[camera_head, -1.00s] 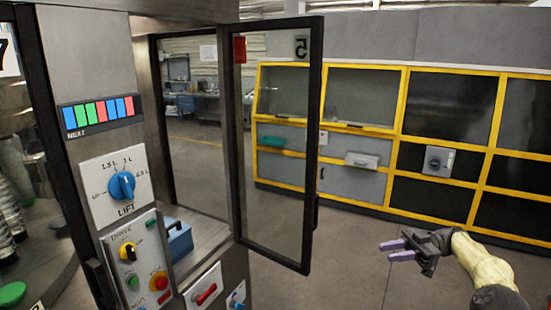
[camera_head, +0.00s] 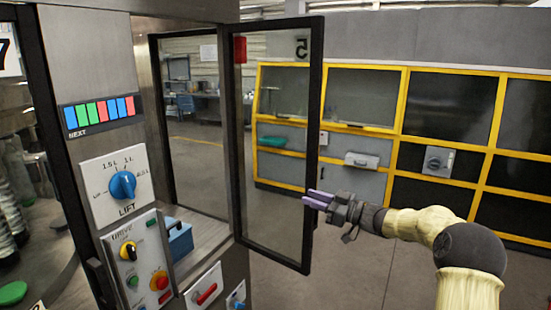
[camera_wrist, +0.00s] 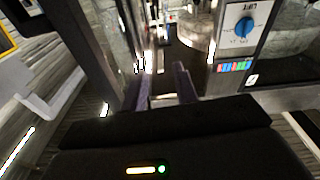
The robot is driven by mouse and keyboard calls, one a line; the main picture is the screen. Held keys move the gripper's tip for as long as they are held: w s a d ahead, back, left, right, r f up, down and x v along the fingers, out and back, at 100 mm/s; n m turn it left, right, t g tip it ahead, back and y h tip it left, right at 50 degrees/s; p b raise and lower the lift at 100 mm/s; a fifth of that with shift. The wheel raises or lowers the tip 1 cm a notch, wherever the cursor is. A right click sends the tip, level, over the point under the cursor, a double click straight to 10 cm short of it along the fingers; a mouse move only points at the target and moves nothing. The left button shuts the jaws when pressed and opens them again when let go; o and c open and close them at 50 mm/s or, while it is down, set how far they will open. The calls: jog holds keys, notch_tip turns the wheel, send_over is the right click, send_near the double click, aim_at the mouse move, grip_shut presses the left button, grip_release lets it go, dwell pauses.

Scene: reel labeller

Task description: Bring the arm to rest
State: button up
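My gripper (camera_head: 316,198) has purple fingers that point left in the head view. Its fingertips overlap the black outer edge of the open glass door (camera_head: 275,150) in the picture; I cannot tell whether they touch it. In the wrist view my gripper (camera_wrist: 163,85) shows its two fingers apart with nothing between them. My arm, in a cream cover with dark joints, is bent and reaches in from the lower right.
The machine's panel has a blue LIFT knob (camera_head: 123,185), also in the wrist view (camera_wrist: 244,27), and a drive panel (camera_head: 140,262). A blue box (camera_head: 180,240) sits in the opening. Yellow-framed cabinets (camera_head: 400,120) stand behind. Open floor lies between.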

jog(key=s+d+f+m+t+h, duration=0.1)
jog(key=s+d+f+m+h, duration=0.1)
jog(key=s+f+m+h, duration=1.1)
jog(key=s+d+f+g+h, duration=0.1)
jog(key=s+g, duration=0.3)
jog(key=s, duration=0.8)
jog(key=s+d+f+g+h, duration=0.1)
jog(key=s+f+g+h, duration=0.1)
jog(key=s, duration=1)
notch_tip(320, 180, down, 2)
jog(key=shift+f+g+h, duration=0.1)
jog(key=shift+g+h, duration=0.3)
jog(key=shift+g, duration=0.5)
